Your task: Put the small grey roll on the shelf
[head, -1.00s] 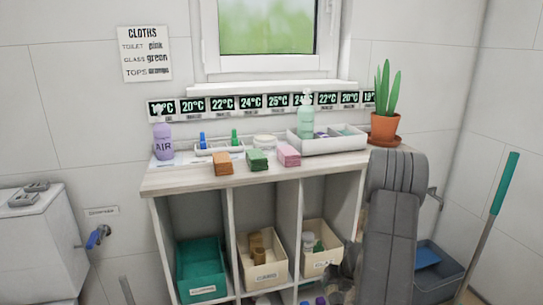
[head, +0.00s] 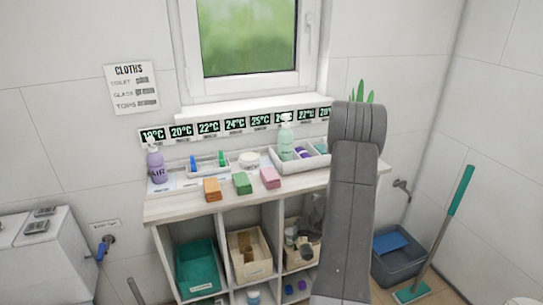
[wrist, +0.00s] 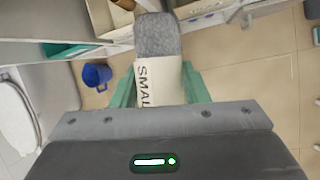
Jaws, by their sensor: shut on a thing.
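In the wrist view, the small grey roll (wrist: 157,36) has a pale paper band with dark lettering that begins "SMAL". My gripper (wrist: 160,85) is shut on it, with a green finger on each side of the band. The roll's grey end points away from me, over the floor near the cubbies. The shelf unit (head: 160,208) has a wooden top and open cubbies below, in the head view. My arm covers its right part, and I cannot make out the roll or fingers clearly there.
A teal bin (head: 197,268) and cream bins (head: 246,257) stand in the cubbies. Orange (head: 212,190), green (head: 242,183) and pink blocks (head: 270,177) line the top's front edge. A white tray (head: 282,165) holds a bottle. A grey tub (head: 397,264) stands right.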

